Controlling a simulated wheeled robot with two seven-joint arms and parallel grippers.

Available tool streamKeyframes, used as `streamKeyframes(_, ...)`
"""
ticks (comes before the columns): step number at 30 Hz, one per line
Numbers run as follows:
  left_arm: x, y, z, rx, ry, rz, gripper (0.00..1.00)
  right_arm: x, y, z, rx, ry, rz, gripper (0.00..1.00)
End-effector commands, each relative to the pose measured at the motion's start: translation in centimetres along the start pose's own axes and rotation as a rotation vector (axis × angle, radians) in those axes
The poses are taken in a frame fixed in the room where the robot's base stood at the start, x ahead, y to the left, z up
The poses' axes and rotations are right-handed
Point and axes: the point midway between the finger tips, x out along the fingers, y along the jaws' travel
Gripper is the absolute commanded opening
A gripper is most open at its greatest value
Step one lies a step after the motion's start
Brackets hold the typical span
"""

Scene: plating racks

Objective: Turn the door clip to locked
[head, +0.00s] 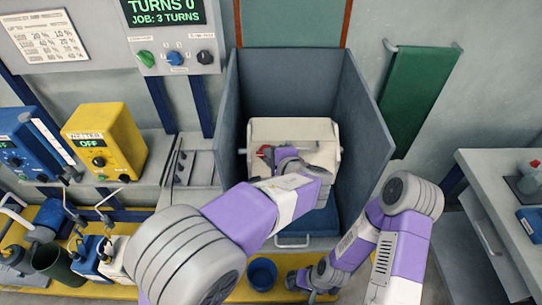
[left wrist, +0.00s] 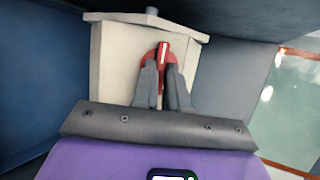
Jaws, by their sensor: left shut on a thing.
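The door clip (left wrist: 163,52) is a red lever with a pale stripe on a red round base, on the cream barrel (left wrist: 115,55). In the left wrist view it points away from my gripper, almost straight up the picture. My left gripper (left wrist: 165,75) is shut on the clip, one dark finger on each side. In the head view the clip (head: 265,152) shows as a small red patch beside my left gripper (head: 274,157); my arm hides part of the barrel. My right gripper (head: 298,281) is low, near the yellow ledge, its fingers too small to read.
The barrel sits inside a grey-blue open-topped tank (head: 365,125), whose walls stand close around my left arm. A control panel (head: 172,38) reads "TURNS 0, JOB: 3 TURNS". A blue cup (head: 262,273) stands below the tank. A grey table (head: 500,190) is at the right.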

Motion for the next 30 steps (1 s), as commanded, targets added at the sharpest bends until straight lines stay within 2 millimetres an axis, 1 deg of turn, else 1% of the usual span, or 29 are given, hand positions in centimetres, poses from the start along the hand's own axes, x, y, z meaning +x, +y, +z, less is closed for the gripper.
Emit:
streamKeyframes(8,0.0,0.1,0.0,0.024,0.0,-0.01,0.0,0.2,0.1,0.0,0.0,0.0,0.0,0.36)
streamKeyframes(14,0.1,0.3,0.0,0.111,-0.001,-0.046,0.0,0.9,0.3,0.0,0.0,0.0,0.0,0.36)
streamKeyframes(20,0.1,0.5,0.1,0.259,-0.001,-0.107,0.0,1.9,0.7,-0.1,0.0,0.0,0.0,0.36)
streamKeyframes(30,0.2,0.8,0.2,0.557,-0.001,-0.231,0.0,3.4,1.3,-0.1,0.0,0.0,0.0,0.36)
